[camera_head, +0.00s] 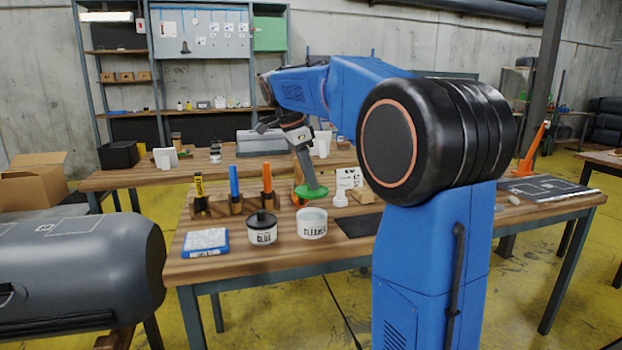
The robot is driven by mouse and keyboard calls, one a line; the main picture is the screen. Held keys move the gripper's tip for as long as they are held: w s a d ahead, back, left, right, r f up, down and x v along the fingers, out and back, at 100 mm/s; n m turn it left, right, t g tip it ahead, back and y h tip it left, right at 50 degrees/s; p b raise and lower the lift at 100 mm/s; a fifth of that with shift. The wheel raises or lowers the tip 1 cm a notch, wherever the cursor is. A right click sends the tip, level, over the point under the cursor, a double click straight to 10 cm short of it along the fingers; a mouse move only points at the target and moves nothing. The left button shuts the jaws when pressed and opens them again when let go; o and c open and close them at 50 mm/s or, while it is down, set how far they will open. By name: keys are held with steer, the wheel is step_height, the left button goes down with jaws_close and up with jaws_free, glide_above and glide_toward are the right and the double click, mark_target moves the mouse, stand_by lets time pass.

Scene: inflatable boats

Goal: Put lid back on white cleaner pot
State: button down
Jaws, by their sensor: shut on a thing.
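The white pot labelled "CLEANER" (312,230) stands upright and open on the near workbench. A round green lid (312,192) is at the lower end of my gripper (308,178), which is shut on it. The lid appears just above and behind the pot's rim in the picture, apart from it. The exact height and depth between lid and pot cannot be told from this one view. My fingertips are small and partly hidden by the lid.
A white "GLUE" pot (262,236) with a dark lid stands just left of the cleaner pot. A blue-edged pad (205,242) lies farther left. Upright markers (234,185) stand behind. A dark mat (358,225) lies to the right. A grey inflatable tube (80,265) is at the left.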

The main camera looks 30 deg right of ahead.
mark_target(307, 190)
steer(key=shift+f, duration=3.05)
steer(key=shift+f, duration=0.2)
steer(key=c, duration=1)
jaws_free()
steer(key=shift+c, duration=0.2)
steer(key=shift+r, duration=0.1)
steer(key=shift+r, duration=3.4)
